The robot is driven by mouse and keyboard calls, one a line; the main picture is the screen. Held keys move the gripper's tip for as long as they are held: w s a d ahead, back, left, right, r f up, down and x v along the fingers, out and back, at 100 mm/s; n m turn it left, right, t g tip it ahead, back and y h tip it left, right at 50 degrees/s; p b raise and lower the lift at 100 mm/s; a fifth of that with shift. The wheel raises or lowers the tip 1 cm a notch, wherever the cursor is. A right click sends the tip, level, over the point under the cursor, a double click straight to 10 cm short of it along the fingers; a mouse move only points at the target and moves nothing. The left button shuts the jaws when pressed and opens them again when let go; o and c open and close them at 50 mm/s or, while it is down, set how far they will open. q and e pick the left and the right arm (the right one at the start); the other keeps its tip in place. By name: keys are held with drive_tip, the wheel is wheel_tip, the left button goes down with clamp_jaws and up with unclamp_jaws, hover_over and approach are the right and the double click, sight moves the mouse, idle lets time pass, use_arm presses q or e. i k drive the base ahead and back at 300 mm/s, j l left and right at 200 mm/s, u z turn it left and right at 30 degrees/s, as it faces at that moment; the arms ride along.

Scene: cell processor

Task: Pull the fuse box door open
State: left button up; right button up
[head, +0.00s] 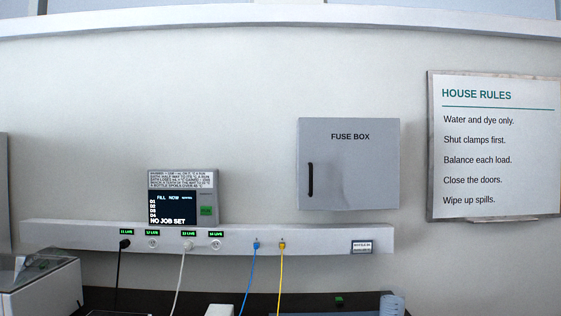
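The fuse box (360,175) is a grey box on the wall, right of the middle of the head view. Its door is labelled "FUSE BOX" and looks closed. A black vertical handle (310,180) sits near the left edge of the door. Neither of my grippers shows in the head view, and nothing touches the handle.
A grey rail (320,236) with sockets and black, white, blue and yellow cables runs below the box. A display unit (183,197) reading "NO JOB SET" stands on it. A house rules board (490,205) hangs at right. A dark bench (320,302) holds equipment below.

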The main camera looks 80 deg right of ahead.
sight(345, 163)
drive_tip(key=z, duration=2.9)
